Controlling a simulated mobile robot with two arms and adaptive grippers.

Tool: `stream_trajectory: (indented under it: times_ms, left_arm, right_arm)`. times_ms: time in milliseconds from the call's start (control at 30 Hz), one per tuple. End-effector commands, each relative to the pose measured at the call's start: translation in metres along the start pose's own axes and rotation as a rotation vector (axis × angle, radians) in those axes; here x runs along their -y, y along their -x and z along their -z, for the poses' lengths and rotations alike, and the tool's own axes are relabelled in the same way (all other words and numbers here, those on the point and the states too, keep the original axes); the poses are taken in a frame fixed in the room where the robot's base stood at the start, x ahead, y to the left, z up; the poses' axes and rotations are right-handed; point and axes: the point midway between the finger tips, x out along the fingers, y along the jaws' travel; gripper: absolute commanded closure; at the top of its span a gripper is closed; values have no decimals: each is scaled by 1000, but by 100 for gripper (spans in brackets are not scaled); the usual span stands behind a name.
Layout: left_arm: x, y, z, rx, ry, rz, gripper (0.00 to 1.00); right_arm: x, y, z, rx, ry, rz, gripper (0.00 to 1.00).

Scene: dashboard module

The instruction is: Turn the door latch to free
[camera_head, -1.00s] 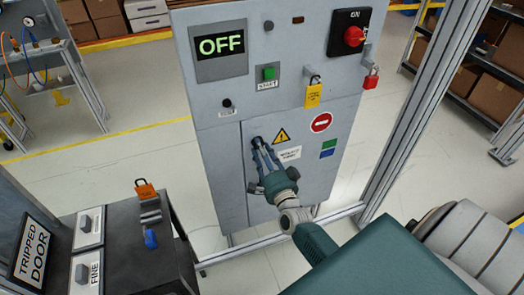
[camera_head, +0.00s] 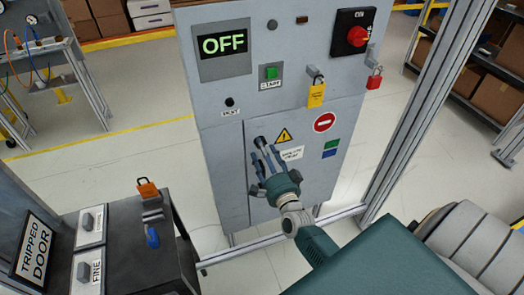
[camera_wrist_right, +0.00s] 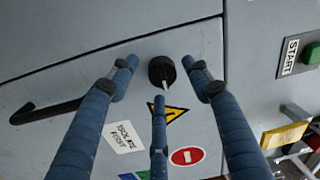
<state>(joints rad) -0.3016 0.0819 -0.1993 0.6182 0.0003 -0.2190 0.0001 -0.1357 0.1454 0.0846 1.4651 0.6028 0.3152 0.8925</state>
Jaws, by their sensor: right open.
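The door latch (camera_head: 259,141) is a dark round knob at the upper left of the grey cabinet's lower door (camera_head: 318,172). In the right wrist view the latch (camera_wrist_right: 161,71) is black with a pale pointer or key-like piece pointing down the picture. My right gripper (camera_head: 266,157) is in front of the door. Its blue fingers are spread, and nothing is between them. In the wrist view the fingertips (camera_wrist_right: 165,78) lie around the latch in the picture, with visible gaps; the exact depth is unclear. My left gripper is in neither view.
The cabinet panel carries an OFF display (camera_head: 223,45), a green START button (camera_head: 271,72) and a red switch (camera_head: 356,36). A yellow padlock tag (camera_head: 316,95) hangs above the door. A black handle (camera_wrist_right: 45,112) is on the door. A dark bench (camera_head: 160,262) stands at lower left.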

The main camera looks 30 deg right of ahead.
Motion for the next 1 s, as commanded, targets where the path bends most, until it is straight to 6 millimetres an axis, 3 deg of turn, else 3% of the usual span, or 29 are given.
stream_trajectory:
  times_ms: [300, 500, 700, 1000]
  left_arm:
    - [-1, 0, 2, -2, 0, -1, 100]
    - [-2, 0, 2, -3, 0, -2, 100]
    - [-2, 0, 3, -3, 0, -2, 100]
    - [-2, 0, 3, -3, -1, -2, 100]
  right_arm:
    - [-2, 67, -2, 4, 0, -5, 51]
    - [-1, 98, -3, 5, 0, -5, 51]
    - [0, 110, -3, 4, -1, -3, 51]
    - [-1, 110, -3, 4, -1, -3, 51]
